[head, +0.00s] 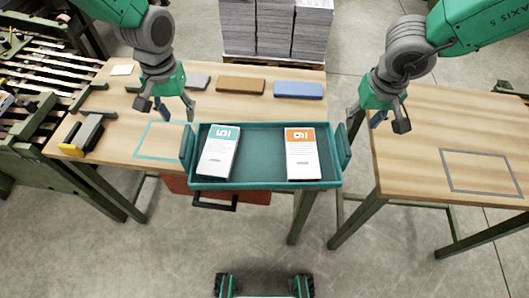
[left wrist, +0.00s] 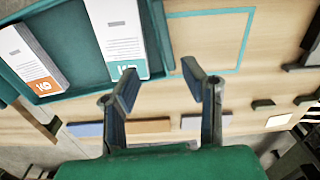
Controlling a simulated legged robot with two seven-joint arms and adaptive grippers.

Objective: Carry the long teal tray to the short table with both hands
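The long teal tray (head: 262,184) lies level at the front right of the left table (head: 110,125), its right end past the table's edge. I cannot tell if it rests on the table. It holds a teal-marked white stack (head: 219,155) and an orange-marked one (head: 301,158). Its upright end plates are at left (head: 187,148) and right (head: 343,146). My left gripper (head: 170,110) is open and empty, behind the left end; its fingers (left wrist: 165,92) are apart beside the tray (left wrist: 65,65). My right gripper (head: 378,122) is open and empty, beyond the right end, near the right table (head: 430,120).
The right table has a grey outline (head: 482,172) and is otherwise clear. The left table bears a teal outline (head: 150,142), brown block (head: 240,85), blue block (head: 298,90) and a black-and-yellow tool (head: 82,135). A gap separates the tables. Paper stacks (head: 275,30) stand behind.

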